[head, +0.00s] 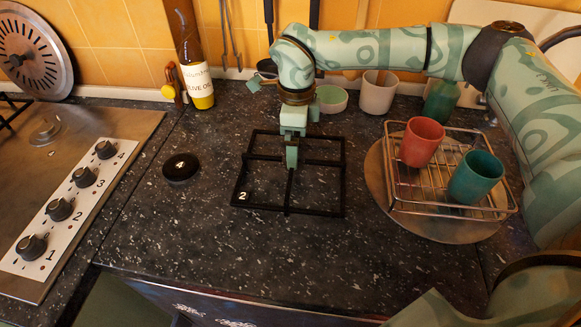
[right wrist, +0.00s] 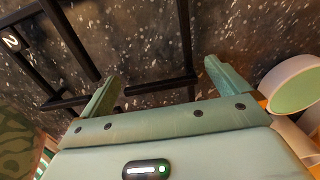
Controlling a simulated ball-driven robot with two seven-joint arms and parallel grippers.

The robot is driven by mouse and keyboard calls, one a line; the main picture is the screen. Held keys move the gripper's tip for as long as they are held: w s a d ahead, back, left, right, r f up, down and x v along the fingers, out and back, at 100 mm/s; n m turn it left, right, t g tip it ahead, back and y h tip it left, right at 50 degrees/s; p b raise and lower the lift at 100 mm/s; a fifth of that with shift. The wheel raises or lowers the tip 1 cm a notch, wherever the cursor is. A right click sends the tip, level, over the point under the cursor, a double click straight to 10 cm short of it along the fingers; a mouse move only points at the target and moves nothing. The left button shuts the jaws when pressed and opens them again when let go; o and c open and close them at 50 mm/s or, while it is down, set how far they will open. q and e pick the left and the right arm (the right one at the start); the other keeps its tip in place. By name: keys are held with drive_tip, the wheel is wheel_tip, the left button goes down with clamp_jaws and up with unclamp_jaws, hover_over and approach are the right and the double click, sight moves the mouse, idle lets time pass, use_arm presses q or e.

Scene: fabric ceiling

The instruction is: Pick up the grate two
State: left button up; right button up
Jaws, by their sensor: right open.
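The grate two (head: 240,180) is a black square frame with crossing bars, lying flat on the dark speckled counter. A white "2" label is at its front left corner. In the right wrist view, the two fingers of my right gripper (right wrist: 165,88) are spread apart. Bars of the grate (right wrist: 186,45) show beyond and between them, and the "2" label is at the upper left. I cannot tell whether the fingers touch the bars. My left gripper is not in view.
A black burner cap marked 4 (head: 181,168) lies left of the grate. The stove (head: 85,150) with knobs is further left. A wire rack (head: 440,208) with red and green cups stands right. An oil bottle (head: 196,75) and cups are behind. The front counter is clear.

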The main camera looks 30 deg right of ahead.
drive_tip(key=shift+r, duration=0.15)
drive_tip(key=shift+c, duration=0.3)
drive_tip(key=c, duration=1.3)
drive_tip(key=shift+r, duration=0.1)
